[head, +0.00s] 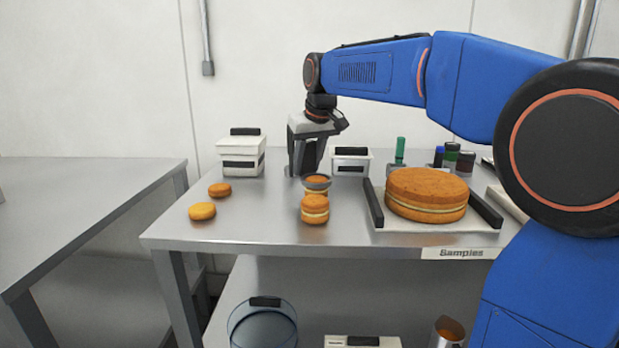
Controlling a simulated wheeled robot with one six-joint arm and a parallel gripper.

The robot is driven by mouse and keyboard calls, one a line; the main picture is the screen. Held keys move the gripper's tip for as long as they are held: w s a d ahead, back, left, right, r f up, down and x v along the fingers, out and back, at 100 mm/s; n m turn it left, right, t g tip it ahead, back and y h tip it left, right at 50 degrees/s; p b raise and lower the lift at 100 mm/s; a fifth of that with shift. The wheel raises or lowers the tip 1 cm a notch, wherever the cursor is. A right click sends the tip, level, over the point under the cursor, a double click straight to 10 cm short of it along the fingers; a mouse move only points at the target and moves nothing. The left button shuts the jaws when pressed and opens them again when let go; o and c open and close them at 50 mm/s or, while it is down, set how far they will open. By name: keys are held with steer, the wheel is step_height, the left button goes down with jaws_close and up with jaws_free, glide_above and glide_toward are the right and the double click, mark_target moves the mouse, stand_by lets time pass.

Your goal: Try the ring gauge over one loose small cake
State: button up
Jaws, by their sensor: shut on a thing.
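Another small filled cake (315,209) stands in front and hides part of the rear one. Two flat small orange rounds, one farther back (219,190) and one nearer (202,211), lie apart on the left of the table.
A large filled cake (427,189) sits on a white tray (395,222) with dark side handles, at right. A white lidded box (240,155), a small white bin (350,162) and several small jars stand behind. The front left of the steel table (255,232) is clear.

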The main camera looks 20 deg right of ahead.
steer(key=shift+r, duration=3)
